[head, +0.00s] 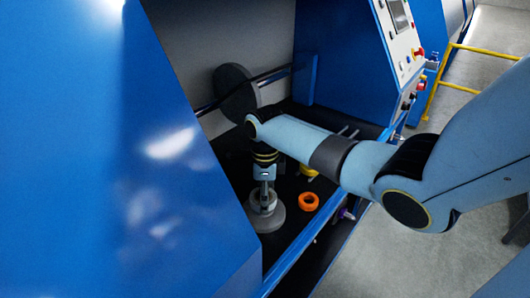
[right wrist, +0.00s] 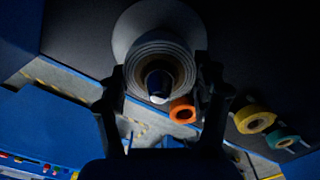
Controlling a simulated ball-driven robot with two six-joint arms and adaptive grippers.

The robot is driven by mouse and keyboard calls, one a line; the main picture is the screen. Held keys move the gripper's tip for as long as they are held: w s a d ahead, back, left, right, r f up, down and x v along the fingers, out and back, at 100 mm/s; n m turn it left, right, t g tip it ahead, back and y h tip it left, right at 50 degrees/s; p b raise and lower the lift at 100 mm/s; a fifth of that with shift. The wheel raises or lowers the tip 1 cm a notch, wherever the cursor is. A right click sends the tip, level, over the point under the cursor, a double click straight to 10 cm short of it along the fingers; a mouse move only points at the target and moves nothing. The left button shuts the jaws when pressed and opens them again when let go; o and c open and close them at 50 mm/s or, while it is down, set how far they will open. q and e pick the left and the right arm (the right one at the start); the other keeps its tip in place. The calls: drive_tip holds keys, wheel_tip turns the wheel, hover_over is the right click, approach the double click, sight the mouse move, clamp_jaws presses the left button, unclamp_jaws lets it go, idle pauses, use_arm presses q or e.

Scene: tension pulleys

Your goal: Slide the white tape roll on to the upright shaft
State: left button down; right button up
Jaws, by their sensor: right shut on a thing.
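My right gripper (head: 264,188) points down over the machine's dark deck. It is shut on the white tape roll (head: 263,203), one finger on each side of it. In the right wrist view the white tape roll (right wrist: 157,50) shows wound layers and a brown core. The dark upright shaft (right wrist: 158,80), with a bright tip, shows inside the core opening. A wider grey disc (head: 270,222) lies beneath the roll. I cannot tell how far down the shaft the roll sits. My left gripper is not in view.
An orange roll (head: 308,201) lies close to the right of the disc. A yellow roll (head: 308,171) is behind it, and a teal roll (right wrist: 284,140) shows in the right wrist view. A large grey wheel (head: 236,92) stands behind. Blue panels (head: 110,150) enclose the left side.

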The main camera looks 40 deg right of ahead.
drive_tip(key=shift+f, duration=0.2)
idle(0.3)
drive_tip(key=shift+f+b, duration=0.55)
drive_tip(key=shift+f, duration=0.25)
drive_tip(key=o, duration=1.3)
drive_tip(key=shift+f, duration=0.1)
drive_tip(key=shift+r, duration=0.3)
wheel_tip(320, 180, up, 12)
drive_tip(key=shift+f, duration=0.25)
